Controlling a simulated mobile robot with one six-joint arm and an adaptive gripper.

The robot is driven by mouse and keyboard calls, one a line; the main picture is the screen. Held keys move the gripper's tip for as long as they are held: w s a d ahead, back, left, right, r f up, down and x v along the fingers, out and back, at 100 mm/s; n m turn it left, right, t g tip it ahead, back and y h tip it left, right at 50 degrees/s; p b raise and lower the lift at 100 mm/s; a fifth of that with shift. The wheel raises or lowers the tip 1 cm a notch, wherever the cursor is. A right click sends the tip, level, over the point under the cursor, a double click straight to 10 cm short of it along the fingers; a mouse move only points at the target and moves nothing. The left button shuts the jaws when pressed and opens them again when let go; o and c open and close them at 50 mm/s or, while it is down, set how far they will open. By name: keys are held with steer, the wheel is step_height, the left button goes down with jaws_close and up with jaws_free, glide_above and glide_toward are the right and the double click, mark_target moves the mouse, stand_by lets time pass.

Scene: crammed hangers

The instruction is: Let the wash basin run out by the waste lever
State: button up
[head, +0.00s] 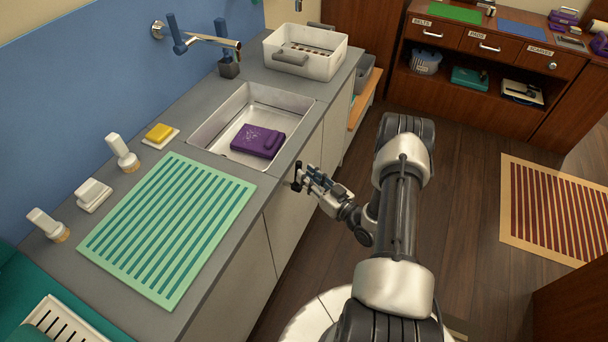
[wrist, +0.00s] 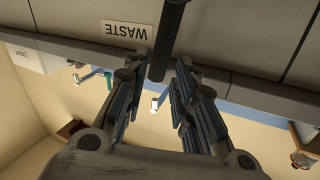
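The wash basin (head: 205,133) is a steel sink set in the grey counter, and a purple folded item (head: 258,140) lies on its floor. Whether water stands in it I cannot tell. The waste lever (head: 297,172) is a dark bar at the counter's front, below the basin. In the wrist view, which is upside down, the lever (wrist: 168,42) hangs beside a label reading WASTE (wrist: 127,30). My gripper (head: 308,180) is at the lever. In the wrist view its fingers (wrist: 156,80) are apart, with the lever's end between them and a gap on each side.
A blue-handled tap (head: 205,42) is on the wall above the basin. A white perforated tub (head: 305,50) stands behind it on the counter. A green striped mat (head: 166,228) and a yellow sponge (head: 159,132) are to the left. Cabinet fronts (head: 285,225) run below the counter edge.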

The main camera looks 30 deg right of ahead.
steer(key=shift+x, duration=1.2)
steer(key=shift+c, duration=0.4)
jaws_close()
